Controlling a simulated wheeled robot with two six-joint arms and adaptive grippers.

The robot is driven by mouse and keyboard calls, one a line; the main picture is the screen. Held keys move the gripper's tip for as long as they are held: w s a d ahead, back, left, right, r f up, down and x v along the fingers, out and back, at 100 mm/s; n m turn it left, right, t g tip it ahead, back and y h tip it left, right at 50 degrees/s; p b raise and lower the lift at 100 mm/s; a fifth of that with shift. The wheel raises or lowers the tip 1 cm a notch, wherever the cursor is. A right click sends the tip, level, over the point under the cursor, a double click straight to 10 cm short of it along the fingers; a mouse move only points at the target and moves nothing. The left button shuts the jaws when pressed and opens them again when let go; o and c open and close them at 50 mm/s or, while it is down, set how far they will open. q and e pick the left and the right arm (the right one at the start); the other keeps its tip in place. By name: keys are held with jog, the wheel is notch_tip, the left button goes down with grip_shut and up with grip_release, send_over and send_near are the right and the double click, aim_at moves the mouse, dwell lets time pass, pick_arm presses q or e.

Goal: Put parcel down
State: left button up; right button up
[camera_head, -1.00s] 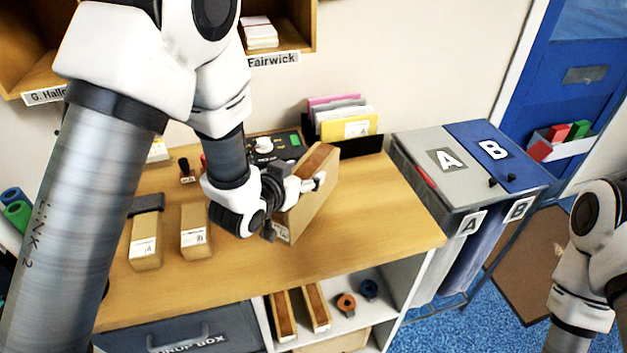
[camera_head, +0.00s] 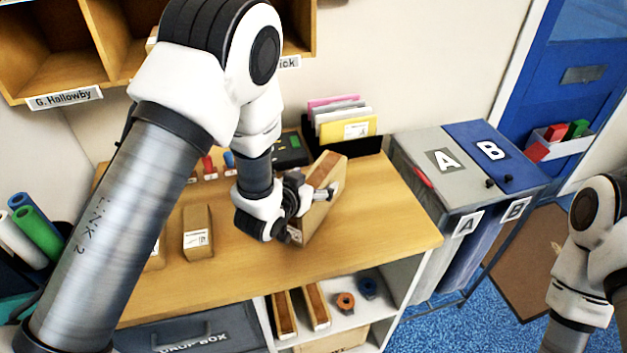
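The parcel (camera_head: 322,212) is a brown cardboard box with a darker tape strip along its top and a white label low on its near end. My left gripper (camera_head: 315,194) is shut on it, with fingers on either side. The parcel is tilted and sits at or just above the wooden counter (camera_head: 385,235); I cannot tell whether its lower edge touches.
Another small parcel (camera_head: 197,232) lies on the counter to the left, with one more partly hidden by my arm. A black file holder (camera_head: 345,143) stands at the back. Bins A (camera_head: 432,150) and B (camera_head: 497,153) stand right of the counter. The counter's right part is clear.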

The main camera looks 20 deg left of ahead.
pick_arm(q)
jog(key=shift+r, duration=0.1)
jog(key=b+v, duration=0.2)
jog(key=v, duration=0.6)
jog(key=shift+s+b, duration=0.25)
jog(key=shift+b, duration=0.15)
jog(key=shift+s+a+r+p, duration=0.15)
jog(key=shift+s+r+p, duration=0.45)
jog(key=shift+r+p, duration=0.15)
jog(key=s+p, duration=0.2)
jog(key=p, duration=0.8)
jog(key=shift+a, duration=0.2)
jog(key=shift+w, duration=0.1)
